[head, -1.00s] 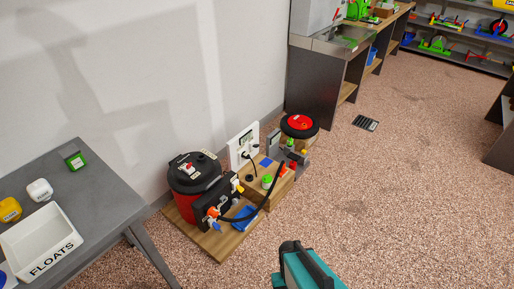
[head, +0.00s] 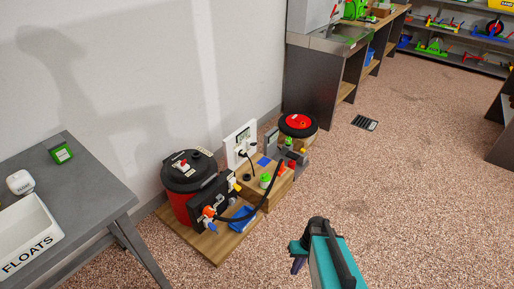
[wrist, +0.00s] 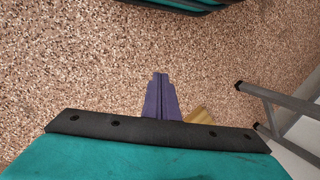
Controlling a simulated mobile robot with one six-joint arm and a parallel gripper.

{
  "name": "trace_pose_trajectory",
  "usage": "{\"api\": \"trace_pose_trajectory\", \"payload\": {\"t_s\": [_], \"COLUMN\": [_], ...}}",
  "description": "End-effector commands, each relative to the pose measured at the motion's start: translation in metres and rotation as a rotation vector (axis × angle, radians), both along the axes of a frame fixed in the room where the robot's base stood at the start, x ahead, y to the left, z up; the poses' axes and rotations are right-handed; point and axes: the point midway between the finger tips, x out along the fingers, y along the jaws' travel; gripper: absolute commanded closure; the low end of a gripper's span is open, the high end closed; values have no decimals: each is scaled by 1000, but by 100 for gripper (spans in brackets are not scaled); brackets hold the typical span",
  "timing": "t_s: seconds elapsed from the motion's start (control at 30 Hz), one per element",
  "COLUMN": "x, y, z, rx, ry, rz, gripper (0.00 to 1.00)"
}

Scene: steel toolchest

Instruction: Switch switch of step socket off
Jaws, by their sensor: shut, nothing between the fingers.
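A white socket plate (head: 240,143) stands upright at the wall behind a wooden step block (head: 279,187), with a dark plug and black cable in it. Its switch is too small to make out, and I cannot tell its position. My gripper (head: 297,266) is low in the head view, in front of and to the right of the step and apart from it. In the wrist view its purple fingers (wrist: 160,97) are together and empty, over the speckled floor.
A red and black tank (head: 188,181) stands on a wooden board left of the step, with valves and hoses. A round red-topped black unit (head: 297,124) is behind it. A grey table (head: 92,184) is at left.

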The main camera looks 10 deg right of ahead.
Motion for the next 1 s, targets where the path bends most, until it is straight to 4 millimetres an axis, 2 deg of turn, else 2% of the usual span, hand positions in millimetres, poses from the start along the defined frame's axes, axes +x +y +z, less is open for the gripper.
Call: {"api": "trace_pose_trajectory", "payload": {"t_s": [0.03, 0.1, 0.27, 0.5, 0.73, 1.0], "x": [18, 38, 80, 133, 168, 185], "y": [-14, -30, -73, -151, -240, -355], "z": [-13, -15, -19, -14, 1, 30], "rx": [16, 37, 74, 93, 71, -5], "ry": [-37, -87, -206, -396, -584, -798], "rz": [-14, -22, -39, -58, -67, -66], "gripper": [100, 100, 100, 100, 100, 100]}}
